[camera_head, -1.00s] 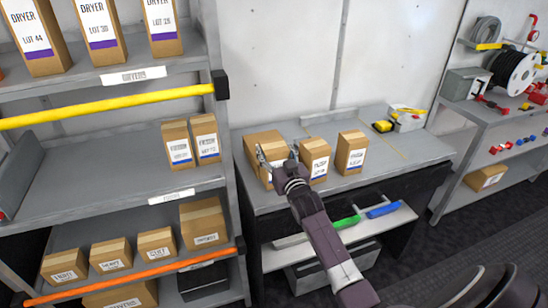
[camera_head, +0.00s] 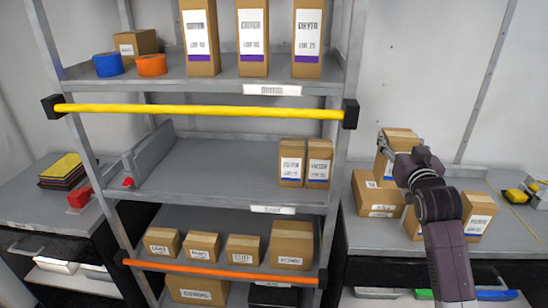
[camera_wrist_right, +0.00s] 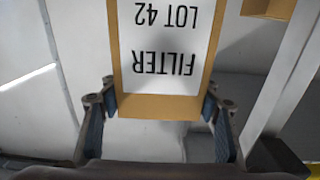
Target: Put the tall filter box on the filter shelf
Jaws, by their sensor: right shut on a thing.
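My right gripper (camera_head: 400,160) is shut on the tall filter box (camera_head: 383,168), a brown carton. It holds the box up above the workbench, to the right of the rack. In the right wrist view the box (camera_wrist_right: 162,106) stands between the two fingers (camera_wrist_right: 158,118), its white label reading FILTER LOT 42 upside down. The filter shelf (camera_head: 215,175) is the rack's middle level. Two brown boxes with blue-striped labels (camera_head: 304,163) stand side by side at its right end. My left gripper is not in view.
A yellow bar (camera_head: 200,111) crosses the rack above the middle shelf, and an orange bar (camera_head: 220,273) crosses below. A grey bin-like divider (camera_head: 150,155) stands at the shelf's left. The shelf's middle is clear. Other cartons (camera_head: 376,196) stand on the workbench.

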